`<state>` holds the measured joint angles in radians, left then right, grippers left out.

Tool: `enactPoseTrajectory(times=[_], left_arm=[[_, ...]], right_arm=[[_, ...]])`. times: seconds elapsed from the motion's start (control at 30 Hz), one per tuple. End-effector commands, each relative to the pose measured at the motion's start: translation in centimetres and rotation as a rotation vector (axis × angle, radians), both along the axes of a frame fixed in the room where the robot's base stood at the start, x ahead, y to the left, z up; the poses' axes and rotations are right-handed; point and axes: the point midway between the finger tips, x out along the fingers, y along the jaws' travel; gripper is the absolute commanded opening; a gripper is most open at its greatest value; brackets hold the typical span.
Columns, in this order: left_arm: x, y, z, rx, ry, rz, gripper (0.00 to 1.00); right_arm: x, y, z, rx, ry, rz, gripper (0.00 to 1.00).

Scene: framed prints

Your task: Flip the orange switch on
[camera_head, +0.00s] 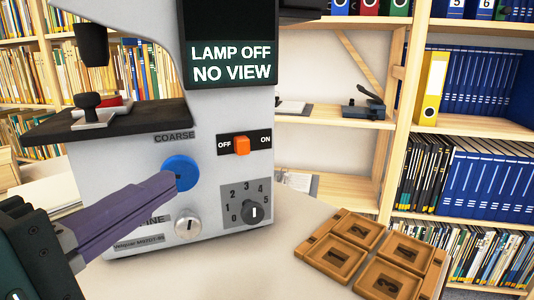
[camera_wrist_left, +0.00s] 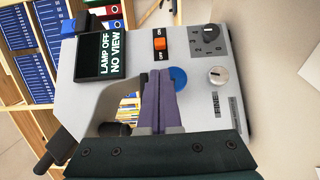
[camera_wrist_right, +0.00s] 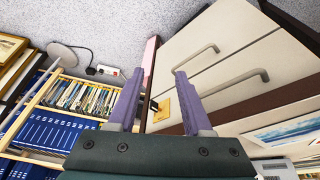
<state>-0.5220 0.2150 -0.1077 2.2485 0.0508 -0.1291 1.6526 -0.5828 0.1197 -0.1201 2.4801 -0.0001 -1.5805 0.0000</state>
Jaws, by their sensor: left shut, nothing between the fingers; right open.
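The orange switch (camera_head: 242,146) sits on a black plate between the labels OFF and ON, on the front of a grey microscope (camera_head: 200,120). It also shows in the left wrist view (camera_wrist_left: 160,44). I cannot tell its tilt. The screen (camera_head: 233,62) above reads "LAMP OFF NO VIEW". My left gripper (camera_head: 168,181) is shut and empty, its tips in front of or beside the blue COARSE knob (camera_head: 181,172), below and left of the switch in the head view. Contact with the knob is unclear. My right gripper (camera_wrist_right: 157,76) is open and empty, away from the microscope.
A silver FINE knob (camera_head: 188,227) and a numbered dial (camera_head: 252,212) sit below the switch. A wooden tray (camera_head: 341,211) with numbered pieces lies on the table to the right. Bookshelves (camera_head: 400,150) stand behind. The right wrist view shows drawers (camera_wrist_right: 225,50).

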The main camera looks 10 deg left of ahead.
Motion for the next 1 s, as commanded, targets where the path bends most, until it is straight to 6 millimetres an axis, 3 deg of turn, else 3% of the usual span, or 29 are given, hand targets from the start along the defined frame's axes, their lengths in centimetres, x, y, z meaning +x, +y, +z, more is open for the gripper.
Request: enactPoseTrajectory(times=[0.23,0.7,1.0], left_arm=[[1.5,-0.3,0.0,0.001,-0.003,0.0,0.0],[8.6,-1.8,-0.1,0.002,-0.002,-0.001,0.0],[9.8,-2.1,-0.1,0.001,0.002,0.0,0.0]], right_arm=[[0.0,0.0,-0.3,0.0,0.001,0.0,0.5],[0.1,0.0,-1.7,-0.001,-0.002,0.001,0.5],[0.1,0.0,-1.8,-0.001,-0.003,0.001,0.5]])
